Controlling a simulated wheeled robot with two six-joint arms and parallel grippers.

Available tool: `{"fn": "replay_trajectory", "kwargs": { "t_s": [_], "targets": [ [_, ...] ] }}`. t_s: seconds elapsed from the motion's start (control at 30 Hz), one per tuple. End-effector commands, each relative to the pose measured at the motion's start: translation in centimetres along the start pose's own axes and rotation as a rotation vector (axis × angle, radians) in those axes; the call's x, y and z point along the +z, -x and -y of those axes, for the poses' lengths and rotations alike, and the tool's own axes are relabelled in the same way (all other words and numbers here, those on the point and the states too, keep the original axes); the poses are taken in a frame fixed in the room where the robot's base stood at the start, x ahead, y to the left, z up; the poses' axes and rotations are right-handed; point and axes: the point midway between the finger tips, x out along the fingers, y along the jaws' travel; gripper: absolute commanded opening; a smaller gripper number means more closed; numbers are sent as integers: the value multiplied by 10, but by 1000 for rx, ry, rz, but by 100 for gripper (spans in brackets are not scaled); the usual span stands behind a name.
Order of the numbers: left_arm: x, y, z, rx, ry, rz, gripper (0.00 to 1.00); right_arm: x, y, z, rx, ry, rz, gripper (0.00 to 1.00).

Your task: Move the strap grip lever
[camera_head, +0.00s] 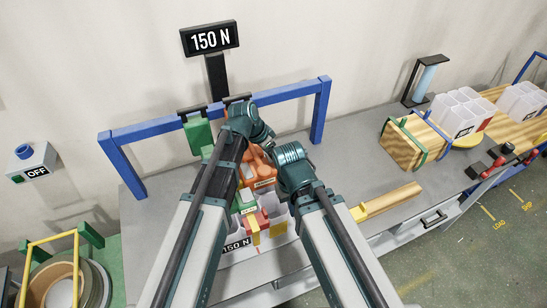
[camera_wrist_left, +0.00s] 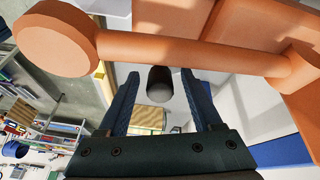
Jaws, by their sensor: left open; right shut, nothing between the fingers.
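The orange strap tool (camera_head: 264,168) hangs at the blue frame over the bench, partly hidden behind my arms. In the left wrist view, its orange lever (camera_wrist_left: 190,52) is a round bar with a thick round knob at the left end. It crosses the picture just beyond my left gripper (camera_wrist_left: 160,85). The left fingers are spread apart with no lever seen between them; whether they touch the bar I cannot tell. My right gripper (camera_head: 270,148) is close to the orange tool, shut and empty, its fingertips small and partly hidden.
A green tool (camera_head: 199,134) hangs left of the orange one on the blue frame (camera_head: 158,129). A display (camera_head: 210,39) reads 150 N. A white bin (camera_head: 277,212) with coloured parts stands below. A wooden crate (camera_head: 405,145) and a wooden bar (camera_head: 390,200) are at the right.

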Motion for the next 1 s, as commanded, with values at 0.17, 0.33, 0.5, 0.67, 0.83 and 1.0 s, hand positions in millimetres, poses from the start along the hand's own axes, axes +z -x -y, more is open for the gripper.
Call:
{"fn": "replay_trajectory", "kwargs": {
  "t_s": [0.17, 0.33, 0.5, 0.67, 0.83, 1.0],
  "targets": [
    [0, 0, 0, 0, 0, 0, 48, 0, 0, 0, 0, 0, 0, 0],
    [0, 0, 0, 0, 0, 0, 18, 0, 0, 0, 0, 0, 0, 0],
    [0, 0, 0, 0, 0, 0, 0, 0, 0, 0, 0, 0, 0, 0],
    [0, 0, 0, 0, 0, 0, 0, 0, 0, 0, 0, 0, 0, 0],
    [0, 0, 0, 0, 0, 0, 0, 0, 0, 0, 0, 0, 0, 0],
    [0, 0, 0, 0, 0, 0, 0, 0, 0, 0, 0, 0, 0, 0]
  ]
}}
